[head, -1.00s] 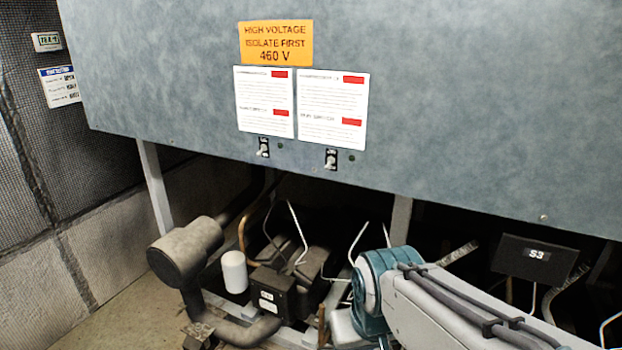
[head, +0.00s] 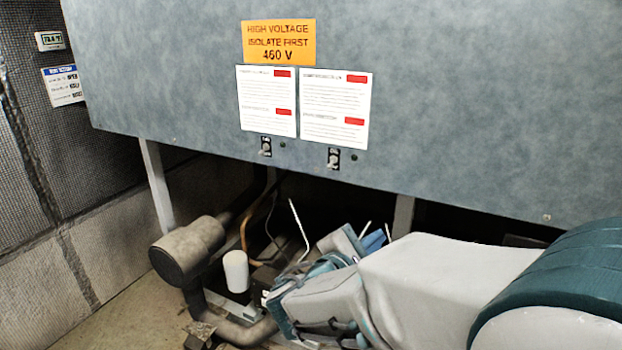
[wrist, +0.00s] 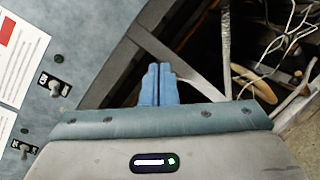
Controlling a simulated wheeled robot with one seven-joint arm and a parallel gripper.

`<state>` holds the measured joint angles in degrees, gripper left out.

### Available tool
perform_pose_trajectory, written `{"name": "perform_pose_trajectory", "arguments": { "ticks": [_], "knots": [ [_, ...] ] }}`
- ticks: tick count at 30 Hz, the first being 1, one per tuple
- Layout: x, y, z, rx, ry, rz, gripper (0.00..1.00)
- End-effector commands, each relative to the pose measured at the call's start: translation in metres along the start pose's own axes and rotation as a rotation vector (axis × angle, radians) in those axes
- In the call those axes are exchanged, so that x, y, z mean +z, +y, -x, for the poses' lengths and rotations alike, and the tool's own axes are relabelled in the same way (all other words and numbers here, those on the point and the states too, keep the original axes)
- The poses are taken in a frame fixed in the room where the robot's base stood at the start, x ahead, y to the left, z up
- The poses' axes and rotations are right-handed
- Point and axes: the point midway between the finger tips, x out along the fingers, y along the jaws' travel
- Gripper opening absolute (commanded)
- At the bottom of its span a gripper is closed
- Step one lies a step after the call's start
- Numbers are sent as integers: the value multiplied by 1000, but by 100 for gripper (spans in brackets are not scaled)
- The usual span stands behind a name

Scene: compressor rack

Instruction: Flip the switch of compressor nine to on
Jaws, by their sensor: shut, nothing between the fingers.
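Two small toggle switches sit on the lower edge of the grey panel, a left switch (head: 265,146) and a right switch (head: 333,158). Each is under a white sheet and has a small dark green lamp to its right. The print is too small to tell which belongs to compressor nine, and the lever positions are unclear. The wrist view shows both sideways, the right switch (wrist: 50,86) above the left switch (wrist: 22,149). My gripper (head: 374,240) is below the panel, right of the switches. Its blue fingers (wrist: 158,84) are shut and empty, apart from both switches.
An orange high-voltage sign (head: 279,42) is above the left sheet (head: 267,101) and right sheet (head: 334,107). Below the panel are a dark compressor body (head: 187,250), a white canister (head: 236,271), pipes and a support post (head: 157,187). The space in front of the switches is clear.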

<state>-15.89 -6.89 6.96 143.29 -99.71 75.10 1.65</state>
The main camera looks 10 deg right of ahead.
Motion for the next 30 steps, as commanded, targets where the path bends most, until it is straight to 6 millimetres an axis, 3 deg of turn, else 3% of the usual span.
{"name": "perform_pose_trajectory", "arguments": {
  "ticks": [3, 9, 14, 23, 30],
  "knots": [
    [-20, 43, 14, 221, 6, 90, 0],
    [-43, 88, 41, 475, 16, 162, 0],
    [-50, 100, 52, 549, 19, 176, 0],
    [-50, 101, 52, 552, 19, 177, 0],
    [-50, 112, 34, 547, 18, 177, 0]
  ]
}}
